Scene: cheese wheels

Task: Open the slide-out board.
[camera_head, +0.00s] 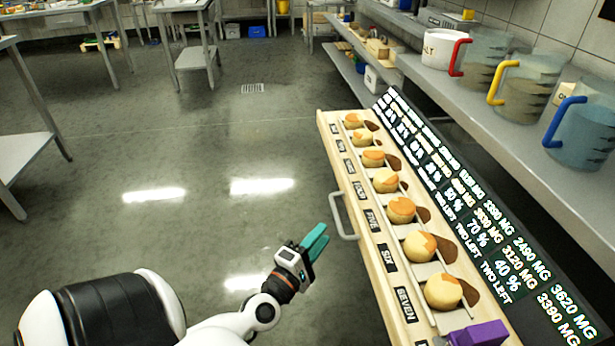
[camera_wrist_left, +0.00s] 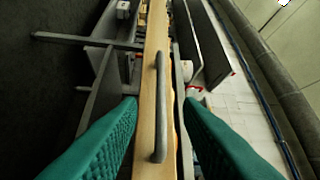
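The slide-out board (camera_head: 330,135) is a long pale wooden board with a row of small cheese wheels (camera_head: 402,210) and numbered black labels. A grey bar handle (camera_head: 343,216) is fixed to its left front face. My left gripper (camera_head: 318,240) has teal fingers and is open and empty, just left of the handle and apart from it. In the left wrist view, the handle (camera_wrist_left: 160,105) appears between the two spread fingers, beyond their tips, against the board's wooden front (camera_wrist_left: 151,50). My right gripper is not recognisable in either view.
A black panel with white writing (camera_head: 460,205) runs along the board's right side. A grey shelf (camera_head: 470,105) behind holds jugs with red, yellow and blue handles. A purple object (camera_head: 480,334) sits at the board's near end.

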